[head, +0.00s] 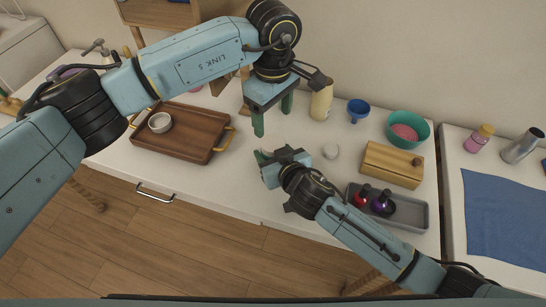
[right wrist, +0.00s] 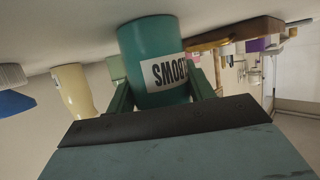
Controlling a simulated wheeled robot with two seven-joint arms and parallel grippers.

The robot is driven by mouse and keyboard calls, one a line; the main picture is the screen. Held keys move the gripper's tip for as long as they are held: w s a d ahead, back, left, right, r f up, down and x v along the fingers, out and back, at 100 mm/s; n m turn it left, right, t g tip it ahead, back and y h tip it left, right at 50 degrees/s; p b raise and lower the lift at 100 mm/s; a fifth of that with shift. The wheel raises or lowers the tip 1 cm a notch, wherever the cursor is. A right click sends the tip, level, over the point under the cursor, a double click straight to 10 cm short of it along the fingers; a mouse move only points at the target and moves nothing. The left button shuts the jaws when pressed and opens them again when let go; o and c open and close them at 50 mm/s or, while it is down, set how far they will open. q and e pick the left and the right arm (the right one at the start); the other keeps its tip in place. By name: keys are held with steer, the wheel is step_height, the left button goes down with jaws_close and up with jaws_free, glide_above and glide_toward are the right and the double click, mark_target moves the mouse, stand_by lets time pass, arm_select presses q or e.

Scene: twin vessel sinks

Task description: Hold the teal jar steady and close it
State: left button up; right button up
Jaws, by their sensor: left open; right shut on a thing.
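The teal jar (right wrist: 152,48) has a white label with dark letters and sits between the fingers of my right gripper (right wrist: 160,88) in the right wrist view. That gripper is shut on it. In the head view my right gripper (head: 266,158) is low over the counter, and the jar is largely hidden there. My left gripper (head: 273,114) is open and empty, fingers pointing down, above and behind the right gripper.
A wooden tray (head: 178,140) with a white ring-like piece (head: 160,123) is at left. Behind are a cream bottle (head: 321,102), blue funnel (head: 358,109) and teal bowl (head: 407,128). A wooden box (head: 393,165) and grey tray (head: 412,213) stand at right.

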mark_target(273, 142)
arm_select(q)
steer(key=shift+c, duration=1)
arm_select(e)
jaws_close()
arm_select(q)
steer(key=n, duration=0.5)
steer(key=shift+d, duration=0.1)
steer(key=n, duration=1)
steer(key=shift+n, duration=0.4)
steer(key=n, duration=0.6)
steer(key=shift+n, duration=0.3)
steer(key=shift+f, duration=0.1)
steer(key=shift+f, duration=3.9)
steer(key=shift+c, duration=0.4)
